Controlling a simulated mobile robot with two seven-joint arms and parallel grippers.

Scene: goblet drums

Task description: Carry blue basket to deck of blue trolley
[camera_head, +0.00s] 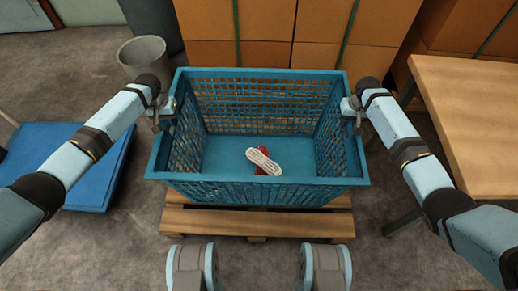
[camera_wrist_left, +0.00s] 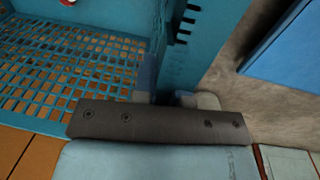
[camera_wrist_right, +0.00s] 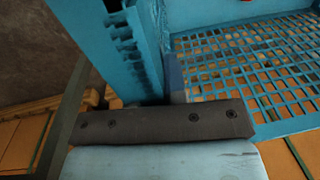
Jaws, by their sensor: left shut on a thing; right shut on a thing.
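The blue basket (camera_head: 258,193) is a mesh-walled crate in the middle of the head view, on or just above a wooden pallet (camera_head: 257,222); I cannot tell whether it touches. Inside lie a white object (camera_head: 263,161) and a red one (camera_head: 262,170) partly under it. My left gripper (camera_head: 165,112) is shut on the basket's left wall, also seen in the left wrist view (camera_wrist_left: 168,98). My right gripper (camera_head: 352,108) is shut on its right wall, also seen in the right wrist view (camera_wrist_right: 160,100). A flat blue deck (camera_head: 98,190), probably the blue trolley, lies at the left, partly behind my left arm.
Stacked cardboard boxes (camera_head: 290,45) stand close behind the basket. A grey bin (camera_head: 144,56) is at the back left. A wooden table (camera_head: 470,125) stands at the right, near my right arm. Bare floor (camera_head: 128,240) lies in front of the trolley.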

